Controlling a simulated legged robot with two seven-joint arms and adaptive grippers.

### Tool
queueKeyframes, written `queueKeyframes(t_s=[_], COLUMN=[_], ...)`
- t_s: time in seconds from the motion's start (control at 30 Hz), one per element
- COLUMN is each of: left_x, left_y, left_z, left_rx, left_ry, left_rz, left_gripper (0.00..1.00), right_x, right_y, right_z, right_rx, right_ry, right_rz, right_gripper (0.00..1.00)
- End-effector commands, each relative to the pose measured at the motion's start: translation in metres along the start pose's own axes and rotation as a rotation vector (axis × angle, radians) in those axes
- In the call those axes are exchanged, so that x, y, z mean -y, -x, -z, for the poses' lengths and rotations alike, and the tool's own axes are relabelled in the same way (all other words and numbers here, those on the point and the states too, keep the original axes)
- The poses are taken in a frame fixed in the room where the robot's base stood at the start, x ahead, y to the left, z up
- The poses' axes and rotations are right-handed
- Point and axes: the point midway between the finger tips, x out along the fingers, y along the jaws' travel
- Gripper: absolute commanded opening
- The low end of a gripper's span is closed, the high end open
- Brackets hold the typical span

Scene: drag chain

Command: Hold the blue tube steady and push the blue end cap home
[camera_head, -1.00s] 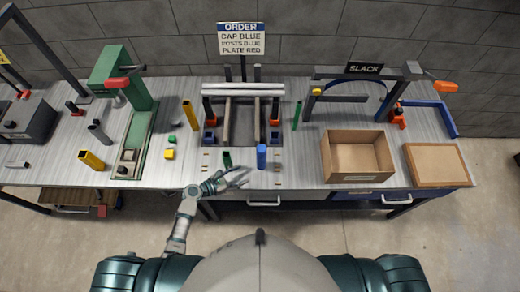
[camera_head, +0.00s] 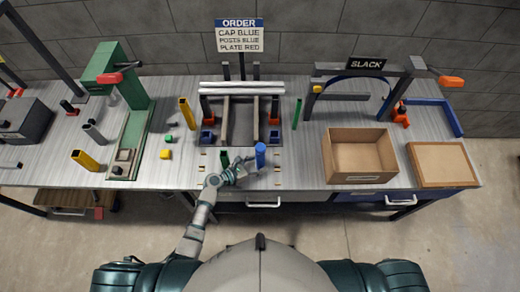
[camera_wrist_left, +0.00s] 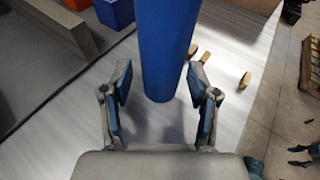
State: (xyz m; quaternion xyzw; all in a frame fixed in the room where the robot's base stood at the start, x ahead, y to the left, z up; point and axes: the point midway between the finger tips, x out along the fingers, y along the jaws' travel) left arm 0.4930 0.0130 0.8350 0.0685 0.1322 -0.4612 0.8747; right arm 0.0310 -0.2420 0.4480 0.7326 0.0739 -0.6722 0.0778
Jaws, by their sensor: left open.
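The blue tube (camera_head: 260,155) stands upright near the front edge of the workbench. My left gripper (camera_head: 249,168) is open at the tube, coming in from the front left. In the left wrist view, the blue tube (camera_wrist_left: 167,45) rises between the two spread fingers of the left gripper (camera_wrist_left: 160,88), with gaps visible on both sides. I cannot make out which piece is the blue end cap. Small blue blocks (camera_head: 207,137) sit at the frame's sides. My right gripper is not in view.
A grey frame (camera_head: 240,112) is behind, under the order sign (camera_head: 240,38). A cardboard box (camera_head: 358,157) and a brown board (camera_head: 442,164) lie to the right. Small tan pieces (camera_wrist_left: 245,81) lie near the tube.

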Motion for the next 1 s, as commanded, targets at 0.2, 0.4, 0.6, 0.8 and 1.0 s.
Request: queueKeyframes(t_s=[0.2,0.4,0.6,0.8,1.0], left_x=[0.0004,0.0002,0.0002,0.0002,0.0003], left_y=[-0.0041,-0.0038,-0.0037,-0.0038,-0.0038], left_z=[0.0006,0.0005,0.0005,0.0006,0.0007], left_rx=[-0.002,-0.001,-0.001,-0.001,-0.001], left_ry=[-0.001,-0.001,-0.001,-0.001,-0.001], left_rz=[0.001,0.001,0.000,0.000,0.001], left_gripper=[0.60,0.48,0.21,0.21,0.21], right_x=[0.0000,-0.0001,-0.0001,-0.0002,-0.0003], right_y=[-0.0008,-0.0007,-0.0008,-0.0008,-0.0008], right_z=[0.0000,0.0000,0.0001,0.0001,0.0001], right_rx=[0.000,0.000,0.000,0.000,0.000], right_ry=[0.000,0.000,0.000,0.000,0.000], right_rz=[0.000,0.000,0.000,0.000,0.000], right_gripper=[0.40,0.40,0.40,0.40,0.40])
